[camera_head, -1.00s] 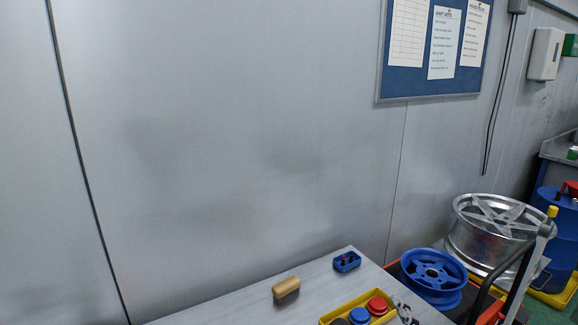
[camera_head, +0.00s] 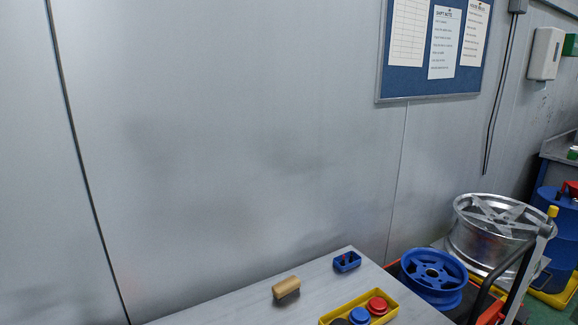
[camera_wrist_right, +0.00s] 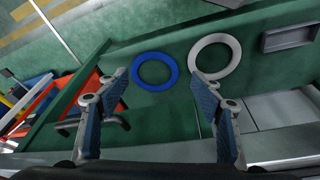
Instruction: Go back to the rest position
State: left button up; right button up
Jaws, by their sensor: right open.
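My right gripper (camera_wrist_right: 160,105) is open and empty in the right wrist view, with its two fingers wide apart. A blue ring (camera_wrist_right: 154,71) and a light grey ring (camera_wrist_right: 215,56) show beyond the fingertips on a green surface. No gripper shows in the head view. A blue wheel (camera_head: 433,272) and a silver wheel (camera_head: 492,230) stand at the right of the head view.
A grey table (camera_head: 235,307) carries a wooden-handled brush (camera_head: 286,287), a small blue holder (camera_head: 347,262) and a yellow tray (camera_head: 384,316) with red and blue round pieces. A grey wall with a blue notice board (camera_head: 433,85) stands behind. A black handle rail (camera_head: 500,270) rises at right.

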jog(key=s+f, duration=0.4)
jog(key=f, duration=0.5)
jog(key=s+d+f+g, duration=0.1)
jog(key=s+f, duration=0.2)
jog(key=f, duration=0.6)
jog(key=s+f, duration=0.4)
jog(key=f, duration=0.5)
jog(key=s+d+f+g, duration=0.1)
jog(key=s+d+f, duration=0.1)
jog(key=s+f, duration=0.3)
jog(key=s, duration=0.4)
jog(key=shift+f, duration=0.4)
